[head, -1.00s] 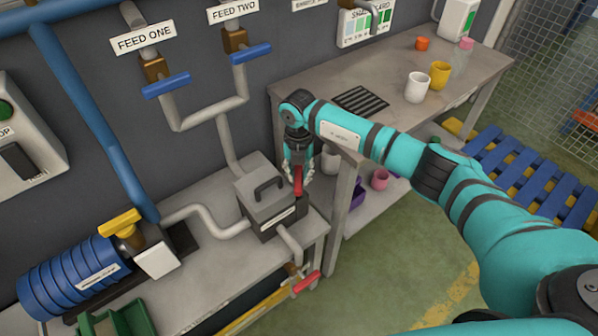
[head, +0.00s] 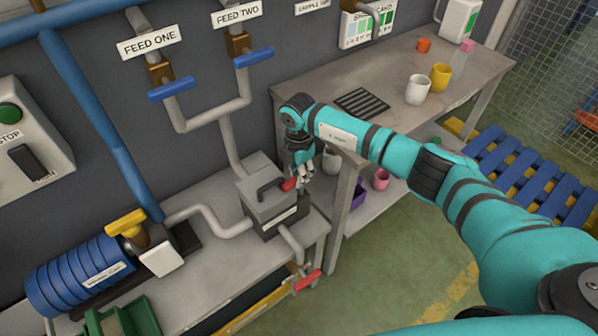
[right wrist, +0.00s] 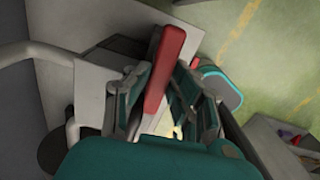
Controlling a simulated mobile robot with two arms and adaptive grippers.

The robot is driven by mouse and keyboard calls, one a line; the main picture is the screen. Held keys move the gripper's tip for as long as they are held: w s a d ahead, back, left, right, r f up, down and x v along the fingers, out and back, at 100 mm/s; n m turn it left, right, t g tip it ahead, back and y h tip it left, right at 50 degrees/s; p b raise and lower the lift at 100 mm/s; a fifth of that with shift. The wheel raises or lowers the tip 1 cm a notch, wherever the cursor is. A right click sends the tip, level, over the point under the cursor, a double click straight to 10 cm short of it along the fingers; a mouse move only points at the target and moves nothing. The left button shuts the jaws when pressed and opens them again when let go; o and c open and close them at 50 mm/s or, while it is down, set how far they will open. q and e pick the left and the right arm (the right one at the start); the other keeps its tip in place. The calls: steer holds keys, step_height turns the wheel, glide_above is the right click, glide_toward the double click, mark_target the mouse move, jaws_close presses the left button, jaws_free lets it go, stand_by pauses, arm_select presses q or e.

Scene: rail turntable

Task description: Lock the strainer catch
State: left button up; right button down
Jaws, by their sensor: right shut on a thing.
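The strainer is a grey box (head: 276,218) with a flat lid and a dark loop handle (head: 271,187), standing on the right end of the left bench. Its red catch lever (head: 289,184) shows at the lid's right side, leaning toward the lid. My right gripper (head: 299,174) is at the catch, shut on it. In the right wrist view the red catch (right wrist: 165,68) stands out between the fingers (right wrist: 152,110). The fingers hide the catch's lower end, so I cannot tell whether it is latched. My left gripper is not in view.
A red-handled drain valve (head: 307,280) sits below the strainer at the bench edge. Blue feed valve handles (head: 170,88) are on the wall pipes. The right bench (head: 390,125) holds a white cup (head: 418,90) and a yellow cup (head: 440,76). Green floor is open at front right.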

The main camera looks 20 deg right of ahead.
steer(key=shift+m, duration=0.5)
steer(key=c, duration=1.2)
jaws_free()
steer(key=shift+o, duration=0.2)
step_height(320, 180, up, 12)
